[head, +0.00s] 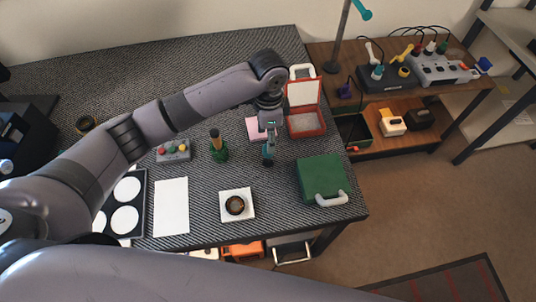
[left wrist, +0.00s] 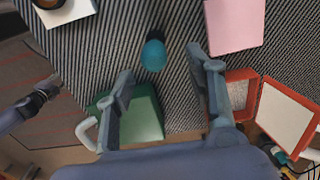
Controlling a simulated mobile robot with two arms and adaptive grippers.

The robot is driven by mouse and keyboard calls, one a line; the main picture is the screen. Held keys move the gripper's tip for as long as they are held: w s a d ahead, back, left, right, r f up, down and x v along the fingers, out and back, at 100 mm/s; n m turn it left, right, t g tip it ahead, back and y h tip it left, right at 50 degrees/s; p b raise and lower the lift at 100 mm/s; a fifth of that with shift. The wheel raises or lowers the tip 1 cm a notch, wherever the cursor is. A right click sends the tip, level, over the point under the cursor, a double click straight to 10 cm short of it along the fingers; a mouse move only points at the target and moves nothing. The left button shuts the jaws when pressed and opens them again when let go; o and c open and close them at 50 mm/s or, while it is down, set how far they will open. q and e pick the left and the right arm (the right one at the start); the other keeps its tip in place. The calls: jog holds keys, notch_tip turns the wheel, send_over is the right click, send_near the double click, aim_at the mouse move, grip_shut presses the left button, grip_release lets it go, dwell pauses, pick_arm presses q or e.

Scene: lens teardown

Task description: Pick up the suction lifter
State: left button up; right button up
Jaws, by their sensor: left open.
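A small tool with a rounded teal end (left wrist: 153,54) and a dark part behind it stands on the grey woven tabletop; I take it for the suction lifter. In the head view the teal tool (head: 267,158) is partly covered by my left gripper (head: 268,138). In the left wrist view my left gripper (left wrist: 160,68) is open, its fingers apart. The teal end shows between and just beyond the fingertips. I cannot tell whether a finger touches it.
A green case (head: 322,179) and an open red case (head: 305,122) lie to the right. A pink pad (left wrist: 235,22) is close by. A white pad (head: 248,215) holds a dark ring. A green bottle-like item (head: 217,152) and a button box (head: 173,152) stand to the left.

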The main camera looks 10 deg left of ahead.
aim_at(268, 155)
pick_arm(q)
jog(key=f, duration=0.3)
jog(key=f+p, duration=0.1)
jog(key=shift+s+f, duration=0.25)
jog(key=shift+s, duration=0.15)
jog(key=shift+f, duration=0.3)
jog(key=c, duration=1.2)
jog(key=shift+o, duration=0.2)
pick_arm(e)
jog(key=shift+s+r, duration=0.4)
jog(key=shift+r, duration=0.1)
pick_arm(q)
jog(key=shift+r, duration=0.1)
